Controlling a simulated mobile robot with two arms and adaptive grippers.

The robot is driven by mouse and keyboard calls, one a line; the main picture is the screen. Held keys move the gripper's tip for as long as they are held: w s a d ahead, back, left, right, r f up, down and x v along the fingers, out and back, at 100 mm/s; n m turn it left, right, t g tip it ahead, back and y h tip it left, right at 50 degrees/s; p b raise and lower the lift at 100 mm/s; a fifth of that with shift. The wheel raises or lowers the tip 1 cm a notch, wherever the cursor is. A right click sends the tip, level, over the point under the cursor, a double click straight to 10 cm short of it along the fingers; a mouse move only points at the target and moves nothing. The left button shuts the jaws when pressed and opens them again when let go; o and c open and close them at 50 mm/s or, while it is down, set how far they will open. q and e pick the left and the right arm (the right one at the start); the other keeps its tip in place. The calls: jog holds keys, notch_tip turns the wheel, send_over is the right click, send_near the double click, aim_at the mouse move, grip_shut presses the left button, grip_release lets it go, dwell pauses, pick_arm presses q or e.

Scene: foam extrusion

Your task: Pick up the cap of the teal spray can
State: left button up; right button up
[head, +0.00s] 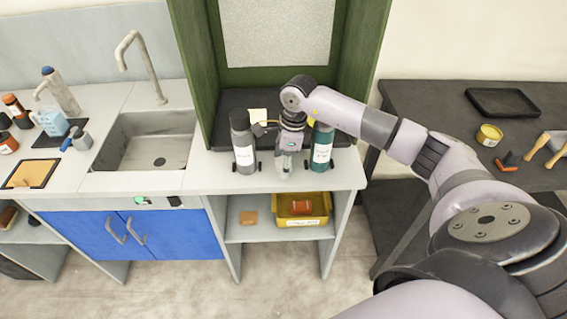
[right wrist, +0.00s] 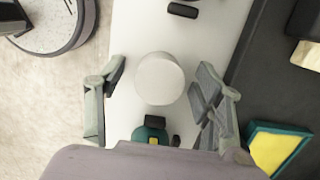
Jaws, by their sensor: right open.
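The teal spray can (head: 322,148) with a white label stands upright on the counter, right of my right gripper (head: 285,168). In the right wrist view, a pale round object (right wrist: 160,78), which looks like the cap, sits between the fingers of my right gripper (right wrist: 163,100). The fingers are open, with a gap on both sides of it. A teal part with a yellow patch (right wrist: 152,131) shows below it, partly hidden. In the head view the fingers cover most of the pale object. My left gripper is not in view.
A grey can (head: 243,145) with a dark top stands left of my right gripper. A dark tray (head: 228,103) lies behind, inside the green frame. The sink (head: 150,135) is farther left. A yellow bin (head: 288,219) sits on the shelf below. The counter's front edge is close.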

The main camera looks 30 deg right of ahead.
jog(key=shift+c, duration=0.3)
jog(key=c, duration=0.8)
jog(key=shift+c, duration=0.2)
